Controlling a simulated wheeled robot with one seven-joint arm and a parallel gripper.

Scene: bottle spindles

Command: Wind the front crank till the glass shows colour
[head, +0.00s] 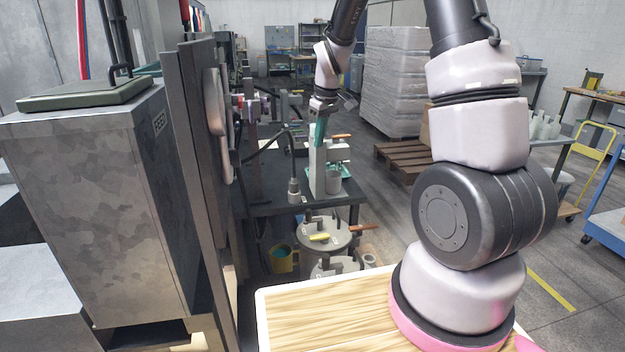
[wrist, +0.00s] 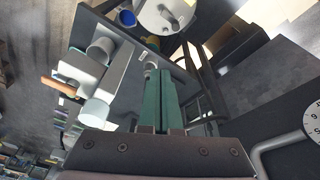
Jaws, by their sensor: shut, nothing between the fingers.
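My gripper (head: 319,138) is shut and empty, its teal fingers pointing down beside a pale upright stand (head: 318,175) on the dark bench. The stand has an orange-handled crank (head: 341,136) near its top and a pale cup-like glass (head: 334,182) below; I make out no colour in it. In the wrist view the closed fingers (wrist: 158,77) are apart from the orange handle (wrist: 55,84), which lies left of them, and from the pale cup (wrist: 95,112). A round-topped drum (head: 338,238) in front carries a yellow handle (head: 319,237) and a red-orange handle (head: 362,227). Which is the front crank I cannot tell.
A dark panel (head: 190,130) and a grey feed box (head: 90,190) close off the left. A yellow bucket (head: 283,260) stands by the drum. A dial (wrist: 312,118) shows in the wrist view.

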